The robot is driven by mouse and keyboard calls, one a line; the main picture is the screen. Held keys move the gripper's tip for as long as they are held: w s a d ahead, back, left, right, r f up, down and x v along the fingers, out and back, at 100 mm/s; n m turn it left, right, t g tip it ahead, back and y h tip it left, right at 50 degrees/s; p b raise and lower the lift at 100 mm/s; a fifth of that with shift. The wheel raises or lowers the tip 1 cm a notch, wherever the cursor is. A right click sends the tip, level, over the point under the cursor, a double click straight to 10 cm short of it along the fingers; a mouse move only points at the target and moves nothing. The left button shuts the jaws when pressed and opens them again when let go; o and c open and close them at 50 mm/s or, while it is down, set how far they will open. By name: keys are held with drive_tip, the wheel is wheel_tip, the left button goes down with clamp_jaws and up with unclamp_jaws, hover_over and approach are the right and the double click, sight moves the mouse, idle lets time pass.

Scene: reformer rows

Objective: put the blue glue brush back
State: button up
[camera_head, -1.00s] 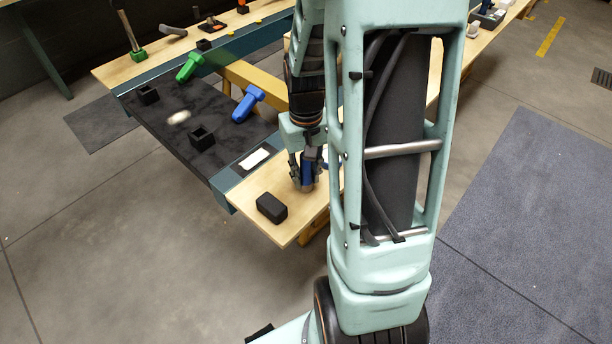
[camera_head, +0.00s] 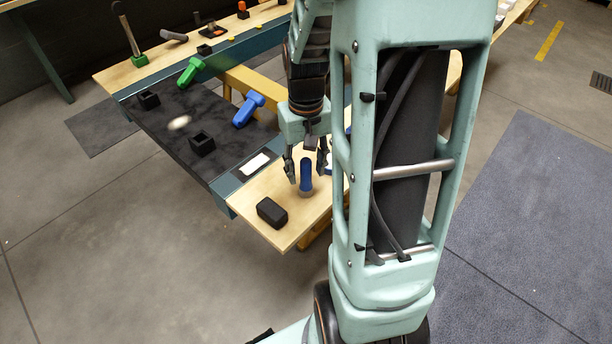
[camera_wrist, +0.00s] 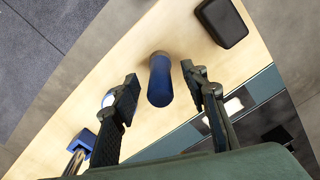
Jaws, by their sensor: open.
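An upright blue cylinder with a brownish lower end, which looks like the blue glue brush (camera_head: 306,174), stands on the light wooden board. It also shows in the wrist view (camera_wrist: 160,82), seen from above. My gripper (camera_head: 307,165) is open just above and behind it. In the wrist view the two fingers of my gripper (camera_wrist: 161,80) are spread on either side of the blue cylinder, with clear gaps; neither touches it. Whether its foot sits in a holder cannot be told.
A black block (camera_head: 272,211) lies near the board's front edge. Left are a dark mat (camera_head: 180,150) with black square holders (camera_head: 202,145), a blue tool (camera_head: 248,109) and a green tool (camera_head: 190,71). A blue block (camera_wrist: 86,142) and white round thing are near my left finger.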

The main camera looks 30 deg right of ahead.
wheel_tip(320, 180, up, 8)
drive_tip(key=shift+p, duration=0.4)
